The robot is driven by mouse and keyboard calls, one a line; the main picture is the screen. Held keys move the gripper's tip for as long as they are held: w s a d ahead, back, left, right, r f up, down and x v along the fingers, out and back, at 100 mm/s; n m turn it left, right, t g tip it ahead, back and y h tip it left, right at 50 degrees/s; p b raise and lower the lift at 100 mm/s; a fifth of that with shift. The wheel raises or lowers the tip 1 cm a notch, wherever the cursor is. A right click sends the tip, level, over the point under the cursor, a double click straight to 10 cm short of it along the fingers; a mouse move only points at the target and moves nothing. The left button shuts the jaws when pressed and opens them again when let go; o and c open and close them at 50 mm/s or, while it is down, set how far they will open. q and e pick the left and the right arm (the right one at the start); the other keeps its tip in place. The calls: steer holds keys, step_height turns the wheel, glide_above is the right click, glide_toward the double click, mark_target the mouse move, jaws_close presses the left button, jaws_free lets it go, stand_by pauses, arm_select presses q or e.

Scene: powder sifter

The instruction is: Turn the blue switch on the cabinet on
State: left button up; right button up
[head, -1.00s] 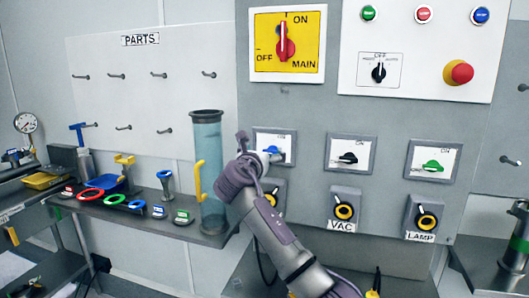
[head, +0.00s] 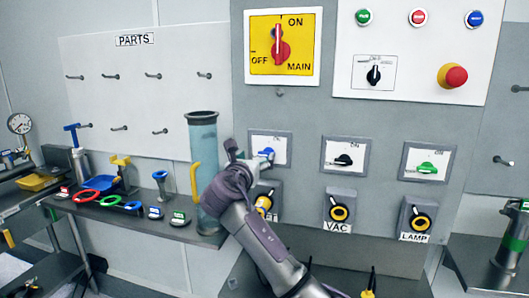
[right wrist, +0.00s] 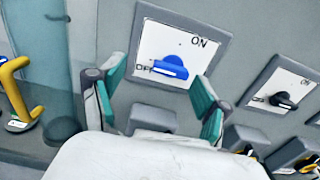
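The blue switch (head: 268,153) sits on a white plate in a grey frame on the cabinet front, the leftmost of a row of three. In the right wrist view its blue handle (right wrist: 172,67) lies nearly level, its left end beside the OFF label, with ON at the upper right. My right gripper (head: 248,159) is in front of this plate. In the right wrist view its teal-padded fingers (right wrist: 155,98) are spread wide and empty, one on each side below the handle, apart from it. My left gripper is in neither view.
A black switch (head: 344,159) and a green switch (head: 428,167) are to the right. Black-and-yellow knobs sit below, including the VAC knob (head: 339,212). A tall blue-tinted cylinder (head: 203,150) with a yellow handle stands close left of my right gripper. The MAIN switch (head: 281,47) is above.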

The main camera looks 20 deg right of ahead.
steer(key=p+v, duration=0.6)
steer(key=v, duration=0.6)
stand_by(0.7)
steer(key=shift+p, duration=0.65)
steer(key=v, duration=1.2)
steer(key=shift+a, duration=0.1)
